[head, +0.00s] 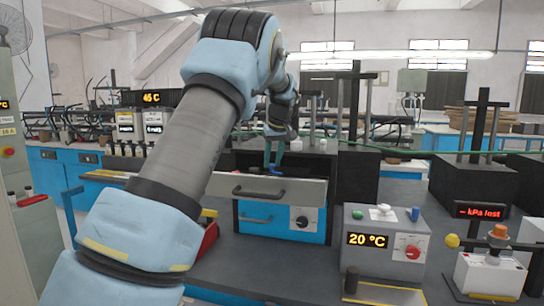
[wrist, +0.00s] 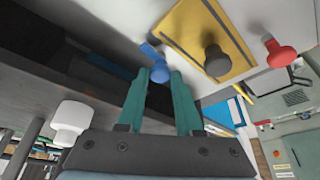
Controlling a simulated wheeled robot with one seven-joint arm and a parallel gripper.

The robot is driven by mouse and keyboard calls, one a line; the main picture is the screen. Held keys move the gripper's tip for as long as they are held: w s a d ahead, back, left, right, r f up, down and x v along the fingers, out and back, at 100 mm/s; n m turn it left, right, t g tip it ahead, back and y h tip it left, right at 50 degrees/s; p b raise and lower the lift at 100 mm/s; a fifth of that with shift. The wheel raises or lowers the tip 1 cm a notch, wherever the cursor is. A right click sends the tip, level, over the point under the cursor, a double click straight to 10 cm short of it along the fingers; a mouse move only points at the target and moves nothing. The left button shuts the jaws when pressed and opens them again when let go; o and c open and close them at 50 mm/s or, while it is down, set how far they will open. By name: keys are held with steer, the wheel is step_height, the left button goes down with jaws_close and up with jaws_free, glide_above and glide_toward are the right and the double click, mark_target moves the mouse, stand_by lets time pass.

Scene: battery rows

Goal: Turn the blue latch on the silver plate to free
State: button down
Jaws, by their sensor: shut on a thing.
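The blue latch (wrist: 157,66) sits between the tips of my gripper's teal fingers (wrist: 160,85) in the wrist view, with a flat blue arm reaching up and left from its round knob. My gripper is shut on it. Behind it is a pale surface (wrist: 133,12), which appears to be the silver plate. In the head view my gripper (head: 273,158) points down above the grey drawer front, with the blue latch (head: 278,171) small at its tips. The latch's exact angle is hard to tell there.
A yellow plate with a dark knob (wrist: 216,61) and a red knob (wrist: 280,53) are close beside the latch in the wrist view. A white knob (wrist: 71,119) is at lower left. In the head view, a drawer handle (head: 258,192) and a 20 °C box (head: 385,255) are nearby.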

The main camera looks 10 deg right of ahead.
steer(key=shift+n+y+p, duration=0.3)
steer(key=shift+n+p, duration=0.1)
steer(key=shift+n, duration=0.5)
steer(key=c, duration=0.6)
jaws_free()
steer(key=b+v, duration=0.2)
steer(key=v, duration=0.8)
steer(key=shift+d+r, duration=0.15)
steer(key=shift+r, duration=0.25)
